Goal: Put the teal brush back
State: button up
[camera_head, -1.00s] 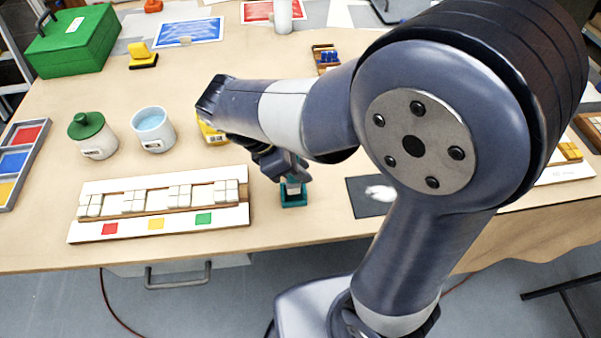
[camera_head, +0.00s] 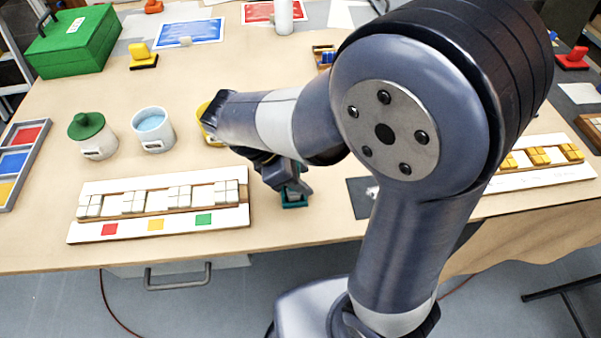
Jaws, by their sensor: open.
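A small teal square holder (camera_head: 295,203) stands near the table's front edge, right of the white tile panel. My gripper (camera_head: 291,190) is pointed down right at the holder, with its open fingers over or around whatever stands in it. The fingers cover most of the holder's inside, so I cannot make out the teal brush apart from the holder. I cannot tell whether the fingers touch anything.
Left of my gripper lies the white tile panel (camera_head: 158,224). Behind it stand a green-lidded jar (camera_head: 97,146), a white cup (camera_head: 153,130) and a partly hidden yellow thing (camera_head: 206,118). A dark mat (camera_head: 358,197) lies to the right, partly behind my arm.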

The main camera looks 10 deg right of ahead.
jog(key=shift+r, duration=0.1)
jog(key=v, duration=1.2)
jog(key=shift+p, duration=0.3)
jog(key=shift+r, duration=0.1)
